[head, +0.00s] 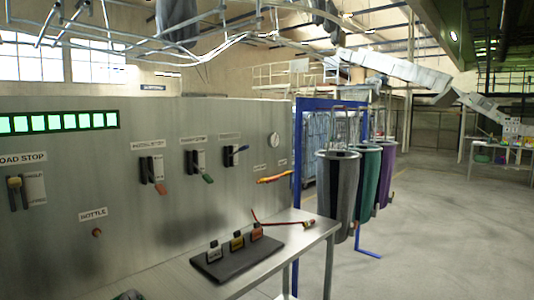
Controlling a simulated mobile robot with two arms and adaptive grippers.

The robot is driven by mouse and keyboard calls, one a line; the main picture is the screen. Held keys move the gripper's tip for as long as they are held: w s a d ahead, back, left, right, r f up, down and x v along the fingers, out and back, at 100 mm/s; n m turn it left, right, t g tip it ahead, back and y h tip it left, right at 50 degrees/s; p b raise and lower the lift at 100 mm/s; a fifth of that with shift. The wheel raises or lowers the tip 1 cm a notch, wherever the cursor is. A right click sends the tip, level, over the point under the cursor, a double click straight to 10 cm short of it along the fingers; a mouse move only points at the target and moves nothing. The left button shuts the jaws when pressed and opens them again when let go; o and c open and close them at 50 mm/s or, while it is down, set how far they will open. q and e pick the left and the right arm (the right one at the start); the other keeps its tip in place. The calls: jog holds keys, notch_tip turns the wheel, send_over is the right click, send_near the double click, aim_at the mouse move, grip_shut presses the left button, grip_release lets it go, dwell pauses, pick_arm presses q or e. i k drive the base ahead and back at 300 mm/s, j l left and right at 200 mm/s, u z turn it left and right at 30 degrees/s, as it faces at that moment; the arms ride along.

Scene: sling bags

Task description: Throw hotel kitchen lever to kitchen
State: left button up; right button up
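A grey metal control panel (120,130) stands at the left with several levers on it. The small labels over the three coloured levers are too blurred to read surely, so I cannot tell which is the hotel kitchen lever.
Grey, green and purple bags (338,190) hang from a blue frame (298,150). Floor at the right is clear.

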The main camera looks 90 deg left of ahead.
aim_at(245, 148)
jog(key=u, duration=0.5)
jog(key=j+u, duration=0.1)
jog(key=u, duration=1.85)
jog(key=i+u, duration=0.1)
jog(key=u, duration=0.4)
